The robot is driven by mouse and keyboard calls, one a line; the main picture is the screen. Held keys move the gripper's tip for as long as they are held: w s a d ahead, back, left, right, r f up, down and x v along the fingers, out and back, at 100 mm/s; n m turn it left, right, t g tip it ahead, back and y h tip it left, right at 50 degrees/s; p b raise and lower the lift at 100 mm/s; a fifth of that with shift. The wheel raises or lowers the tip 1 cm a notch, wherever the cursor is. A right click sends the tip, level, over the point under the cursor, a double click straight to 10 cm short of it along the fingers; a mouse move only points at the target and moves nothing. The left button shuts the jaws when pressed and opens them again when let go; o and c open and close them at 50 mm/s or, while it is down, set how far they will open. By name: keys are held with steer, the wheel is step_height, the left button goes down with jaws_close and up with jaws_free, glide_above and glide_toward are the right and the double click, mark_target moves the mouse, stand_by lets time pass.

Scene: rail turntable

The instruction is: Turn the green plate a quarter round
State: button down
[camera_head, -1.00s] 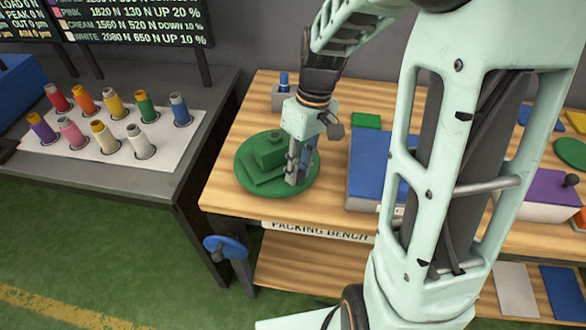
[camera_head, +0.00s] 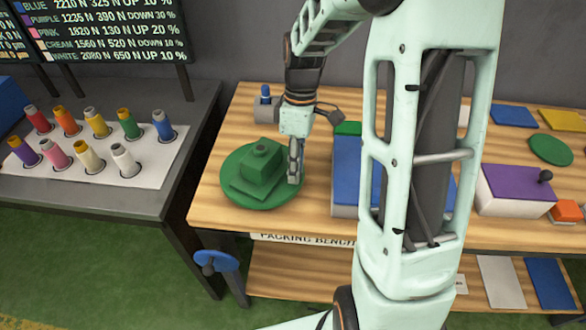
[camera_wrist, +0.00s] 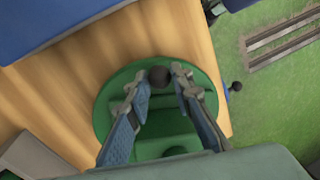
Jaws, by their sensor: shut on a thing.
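The green plate (camera_head: 232,162) is a round disc lying on the wooden packing bench. A stepped green block (camera_head: 262,163) with a small knob on top sits on it. My gripper (camera_head: 294,178) points down at the plate's right edge. In the wrist view, the plate (camera_wrist: 110,100) lies under my gripper (camera_wrist: 159,80). A dark round knob (camera_wrist: 159,76) near the plate's rim is between the fingertips, and the fingers are shut on it. In the head view the fingers hide this knob. The block lies partly behind the fingers in the wrist view.
A blue box (camera_head: 346,170) stands close right of my gripper. A small grey block with a blue top (camera_head: 265,98) is behind the plate. A blue handwheel (camera_head: 215,262) hangs at the bench's front left. The spool table (camera_head: 180,165) stands left.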

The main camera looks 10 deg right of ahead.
steer(key=shift+w+d+r+n+h+p, duration=0.1)
steer(key=shift+w+d+n+p, duration=0.15)
steer(key=shift+w+n, duration=0.25)
steer(key=shift+w+d+f+n+h+p, duration=0.15)
steer(key=shift+w+n+p, duration=0.15)
steer(key=shift+n, duration=0.35)
steer(key=shift+w+d+r+n+h+p, duration=0.1)
steer(key=shift+w+d+r+n+p, duration=0.1)
steer(key=shift+w+n, duration=0.35)
steer(key=shift+w, duration=0.1)
steer(key=c, duration=1.7)
jaws_free()
steer(key=shift+d, duration=0.1)
steer(key=r, duration=0.4)
steer(key=w+r, duration=0.1)
steer(key=r, duration=0.2)
steer(key=w+r, duration=0.1)
steer(key=r, duration=0.3)
steer(key=shift+w+d+r, duration=0.1)
steer(key=shift+d+r, duration=0.05)
steer(key=shift+r, duration=0.15)
